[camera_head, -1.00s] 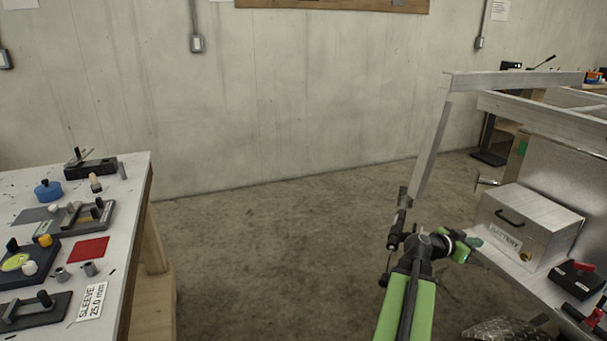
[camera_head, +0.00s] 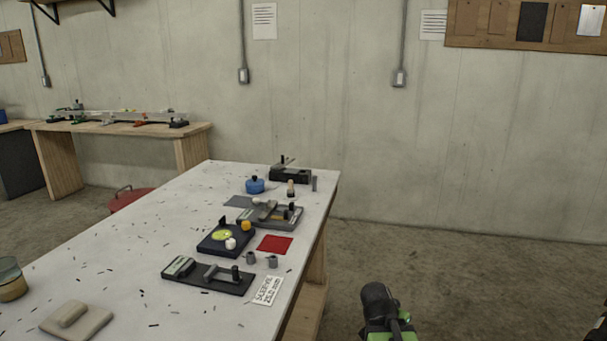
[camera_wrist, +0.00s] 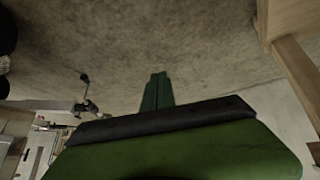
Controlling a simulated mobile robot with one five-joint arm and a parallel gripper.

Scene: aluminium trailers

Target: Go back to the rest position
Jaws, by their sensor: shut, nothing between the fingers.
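My gripper's two green fingers (camera_wrist: 157,92) show in the wrist view, side by side and closed, with nothing between them. The gripper itself cannot be made out in the head view.
A white-topped workbench (camera_head: 120,262) holds several fixtures, a red square (camera_head: 275,244), a blue round part (camera_head: 255,185) and a sleeve label (camera_head: 268,290). A second bench (camera_head: 195,130) stands back left. The floor (camera_head: 460,265) right of the workbench is clear.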

